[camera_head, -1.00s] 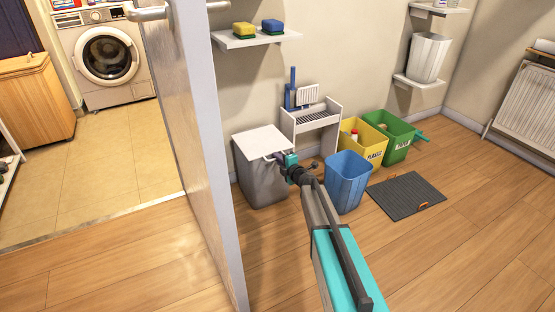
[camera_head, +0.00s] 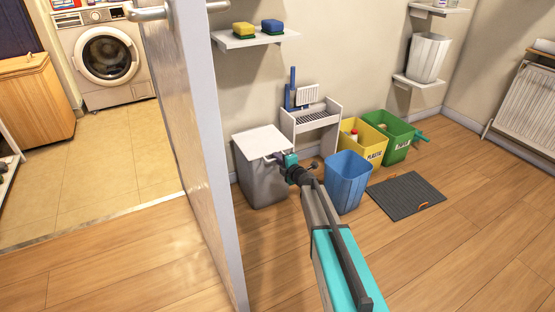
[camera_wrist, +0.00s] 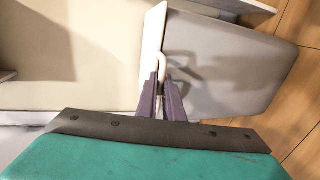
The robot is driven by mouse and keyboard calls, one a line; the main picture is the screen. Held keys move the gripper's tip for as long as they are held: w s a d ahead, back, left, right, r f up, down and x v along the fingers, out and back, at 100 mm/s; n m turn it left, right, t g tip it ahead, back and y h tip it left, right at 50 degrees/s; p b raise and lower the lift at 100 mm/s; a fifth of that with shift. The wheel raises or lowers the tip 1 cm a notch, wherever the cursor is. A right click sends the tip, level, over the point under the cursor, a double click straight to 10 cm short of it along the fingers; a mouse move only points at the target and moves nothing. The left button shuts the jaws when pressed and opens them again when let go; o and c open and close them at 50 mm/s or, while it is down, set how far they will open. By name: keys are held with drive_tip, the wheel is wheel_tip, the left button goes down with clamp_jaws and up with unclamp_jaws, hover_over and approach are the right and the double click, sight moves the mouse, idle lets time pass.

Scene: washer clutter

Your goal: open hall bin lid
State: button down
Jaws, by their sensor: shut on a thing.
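The hall bin is a grey box (camera_head: 265,186) with a flat white lid (camera_head: 261,141), standing against the wall beside the door. The lid looks level and down on the bin in the head view. My gripper (camera_head: 279,158) is at the lid's front edge. In the wrist view, the purple fingers of my gripper (camera_wrist: 161,92) are shut on a white loop handle (camera_wrist: 161,64) at the edge of the white lid (camera_wrist: 152,38). The grey bin body (camera_wrist: 225,60) shows to the right of it. The fingers hide part of the handle.
A blue bin (camera_head: 347,182) stands just right of my arm. A yellow bin (camera_head: 372,150), a green bin (camera_head: 398,143) and a dark mat (camera_head: 407,195) are further right. A white stand (camera_head: 311,125) is behind. The open door (camera_head: 196,130) is close on the left.

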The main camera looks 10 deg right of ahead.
drive_tip(key=shift+d+r+p, duration=0.15)
drive_tip(key=shift+r+p, duration=0.1)
drive_tip(key=shift+p, duration=0.3)
